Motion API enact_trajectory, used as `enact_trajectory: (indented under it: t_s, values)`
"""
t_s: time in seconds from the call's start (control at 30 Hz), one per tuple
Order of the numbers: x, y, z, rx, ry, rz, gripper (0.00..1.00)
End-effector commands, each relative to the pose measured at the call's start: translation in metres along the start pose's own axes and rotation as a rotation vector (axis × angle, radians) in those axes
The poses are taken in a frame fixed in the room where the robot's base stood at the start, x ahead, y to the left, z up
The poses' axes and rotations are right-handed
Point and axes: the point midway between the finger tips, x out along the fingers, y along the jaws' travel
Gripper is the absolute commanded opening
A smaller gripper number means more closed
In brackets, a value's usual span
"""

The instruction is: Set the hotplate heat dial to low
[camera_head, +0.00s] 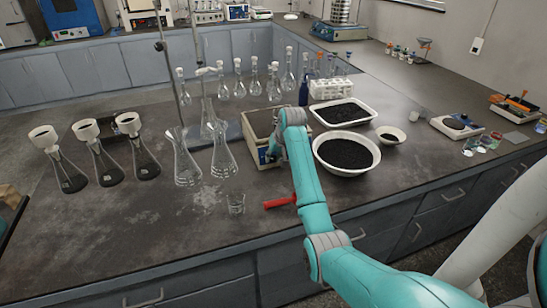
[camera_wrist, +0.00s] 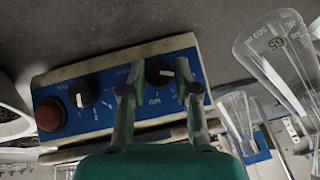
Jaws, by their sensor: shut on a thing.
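The hotplate (camera_head: 259,122) is a square unit with a dark top and a pale casing, partly hidden by my arm. In the wrist view its blue front panel (camera_wrist: 119,118) carries a red round button (camera_wrist: 50,114), a dark dial (camera_wrist: 82,94) beside it, and a second dark dial (camera_wrist: 158,72) with a white mark. My gripper (camera_wrist: 160,90) has its two fingers on either side of this second dial, shut on it. The scale print is too small to read, so I cannot tell which dial is for heat. In the head view my gripper (camera_head: 273,151) is at the hotplate's front.
Glass flasks (camera_head: 186,160) stand left of the hotplate, with a small beaker (camera_head: 236,204) in front. A red-handled tool (camera_head: 279,202) lies near the bench edge. A white bowl (camera_head: 347,165) and tray (camera_head: 318,117) of black grains stand right.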

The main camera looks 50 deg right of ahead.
Motion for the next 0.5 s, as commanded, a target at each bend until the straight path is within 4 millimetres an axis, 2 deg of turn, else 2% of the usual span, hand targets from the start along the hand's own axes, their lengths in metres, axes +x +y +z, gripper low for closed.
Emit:
enact_trajectory:
  t_s: [0.5]
  values:
    - [0.0013, 0.0067, 0.0011, 0.309, -0.016, -0.311, 0.0]
